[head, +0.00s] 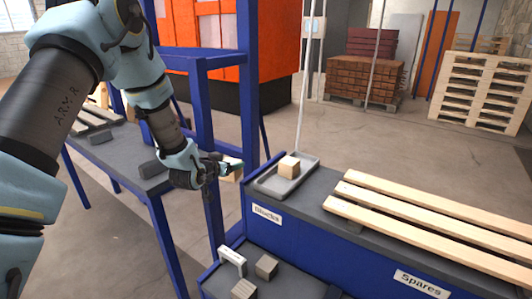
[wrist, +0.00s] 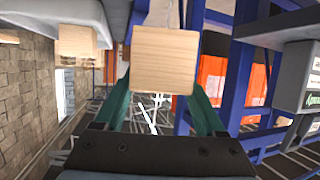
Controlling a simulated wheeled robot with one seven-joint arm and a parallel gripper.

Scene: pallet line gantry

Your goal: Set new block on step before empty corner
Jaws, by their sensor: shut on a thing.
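My gripper (head: 232,163) is shut on a light wooden block (head: 231,175), held in the air between the left table and the blue bench. In the wrist view the held block (wrist: 163,60) sits between my teal fingers. A second wooden block (head: 289,167) stands in the grey tray (head: 262,184) on the bench, behind the "Blocks" label; a wooden block (wrist: 78,42) also shows at the left of the wrist view. The left table (head: 124,148) bears dark grey pieces and pale slats. My arm covers part of it, and I cannot tell which corner is empty.
A blue upright post (head: 248,90) stands close behind my gripper. Long pale planks (head: 420,224) lie on the bench at right, above the "Spares" label. A lower grey shelf (head: 218,281) holds small grey blocks and a white handle (head: 232,260). Open floor lies behind.

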